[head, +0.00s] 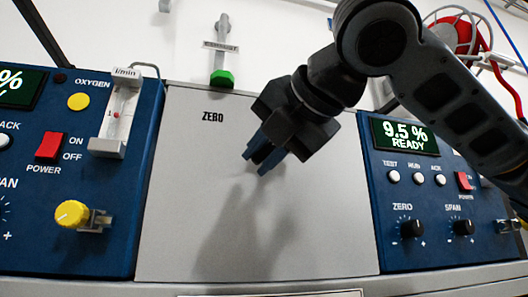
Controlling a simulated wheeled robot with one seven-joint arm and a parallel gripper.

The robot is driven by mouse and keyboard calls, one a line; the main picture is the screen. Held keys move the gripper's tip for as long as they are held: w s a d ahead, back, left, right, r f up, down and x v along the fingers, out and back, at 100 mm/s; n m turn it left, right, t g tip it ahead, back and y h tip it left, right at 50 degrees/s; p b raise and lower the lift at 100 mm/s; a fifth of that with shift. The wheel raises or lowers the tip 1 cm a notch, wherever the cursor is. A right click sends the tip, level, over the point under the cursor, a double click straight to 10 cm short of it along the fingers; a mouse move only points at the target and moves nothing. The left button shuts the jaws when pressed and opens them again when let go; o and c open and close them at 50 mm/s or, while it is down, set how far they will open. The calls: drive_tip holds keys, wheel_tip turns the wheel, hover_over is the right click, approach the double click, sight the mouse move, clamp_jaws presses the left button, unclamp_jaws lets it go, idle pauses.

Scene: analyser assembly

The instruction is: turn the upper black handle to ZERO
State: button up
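The word ZERO (213,117) is printed near the top of a plain grey panel (190,190) between two blue analysers. My gripper (262,154) comes in from the upper right and is in front of this panel, to the right of and slightly below the word. Its two blue fingertips are close together with something dark between them. I cannot tell whether that is the black handle or part of my gripper. No black handle shows clearly on the grey panel; my gripper hides part of the upper panel. My gripper's shadow falls on the panel below it.
The right analyser (382,225) reads 9.5 % READY and has black ZERO (412,228) and SPAN (463,227) knobs. The left analyser (30,240) has a yellow knob (71,213) and a flowmeter (118,112). A green-ended valve (221,79) is above the panel. The lower panel is clear.

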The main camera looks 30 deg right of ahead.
clamp_jaws()
drive_tip(key=m+b, duration=0.1)
drive_tip(key=m+t+y+b, duration=0.1)
drive_tip(key=b, duration=0.1)
drive_tip(key=shift+w+a+r, duration=0.1)
drive_tip(key=shift+a+r, duration=0.05)
drive_tip(key=shift+a, duration=0.15)
drive_tip(key=m+b, duration=0.1)
drive_tip(key=r+m+t+b, duration=0.1)
drive_tip(key=shift+w+a+m+y+b, duration=0.1)
drive_tip(key=shift+a+m+y+b, duration=0.1)
drive_tip(key=shift+m+y+b, duration=0.2)
drive_tip(key=shift+r+m+t+b, duration=0.6)
drive_tip(key=shift+r+m+b, duration=0.1)
drive_tip(key=shift+m+b, duration=0.45)
drive_tip(key=shift+r+m, duration=0.1)
drive_tip(key=shift+m, duration=0.15)
